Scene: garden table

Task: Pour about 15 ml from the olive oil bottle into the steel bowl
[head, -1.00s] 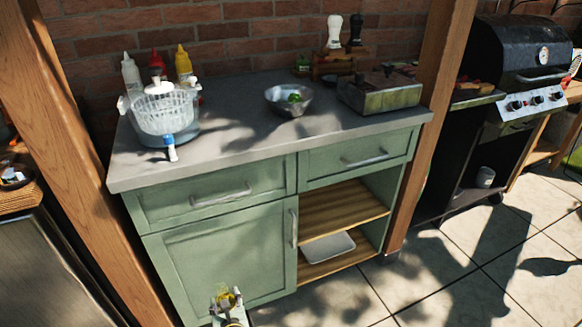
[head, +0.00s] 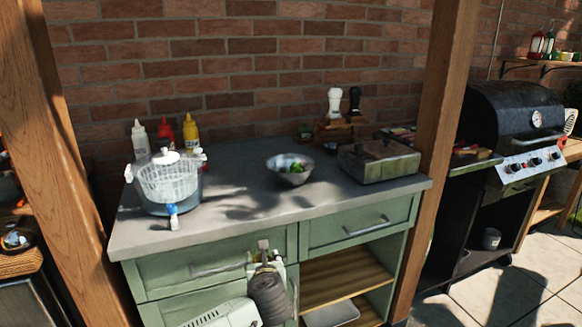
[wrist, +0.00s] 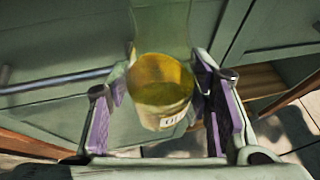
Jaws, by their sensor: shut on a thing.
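My gripper (wrist: 164,84) is shut on the olive oil bottle (wrist: 164,98), with a purple-padded finger on each side. The bottle is clear, with yellow oil in its lower part and a partly readable label. In the head view, my gripper (head: 265,262) is in front of the green cabinet's drawers, below the countertop edge. Most of the bottle is hard to make out there. The steel bowl (head: 284,180) stands upright on the grey countertop (head: 240,205), right of its middle, with something green inside. The gripper is in front of and below it, well apart.
A metal box (head: 378,160) is right of the bowl. A wooden post (head: 445,120) rises at the right. The counter's front middle is clear.

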